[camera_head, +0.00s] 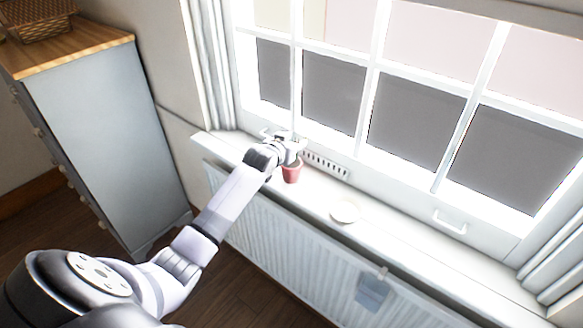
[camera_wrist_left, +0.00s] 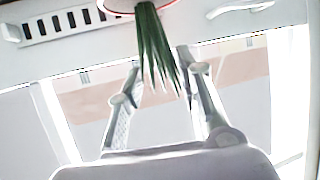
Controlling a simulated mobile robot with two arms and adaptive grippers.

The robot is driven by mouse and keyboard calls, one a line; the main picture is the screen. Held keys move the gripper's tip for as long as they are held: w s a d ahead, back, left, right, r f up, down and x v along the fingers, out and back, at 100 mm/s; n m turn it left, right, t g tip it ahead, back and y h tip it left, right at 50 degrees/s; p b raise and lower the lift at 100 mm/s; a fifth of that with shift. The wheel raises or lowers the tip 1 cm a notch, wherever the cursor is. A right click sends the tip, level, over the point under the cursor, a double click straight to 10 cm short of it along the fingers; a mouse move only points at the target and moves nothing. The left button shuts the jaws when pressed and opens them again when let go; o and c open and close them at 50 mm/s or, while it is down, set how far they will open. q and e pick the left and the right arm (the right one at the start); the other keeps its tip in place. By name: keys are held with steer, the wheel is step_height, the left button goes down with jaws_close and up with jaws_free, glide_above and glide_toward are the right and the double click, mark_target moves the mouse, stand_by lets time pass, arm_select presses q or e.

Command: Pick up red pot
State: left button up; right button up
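The red pot (camera_head: 292,173) stands upright on the white windowsill (camera_head: 390,228), partly covered by my left gripper (camera_head: 284,146) in the head view. In the left wrist view, the red rim of the pot (camera_wrist_left: 122,5) shows at the top edge, with long green leaves (camera_wrist_left: 155,48) hanging into the picture. My left gripper (camera_wrist_left: 160,72) is open there, its two fingers apart, with the leaf tips seen between them. The pot appears beyond the fingertips; I cannot tell whether they touch the leaves. My right gripper is not in view.
A pale round dish (camera_head: 344,211) lies on the sill to the right of the pot. A slotted vent (camera_head: 326,165) lies behind, by the window frame. A radiator (camera_head: 300,238) is below the sill. A grey dresser (camera_head: 105,130) stands at the left.

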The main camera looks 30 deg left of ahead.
arm_select(q)
jaws_close()
stand_by(0.7)
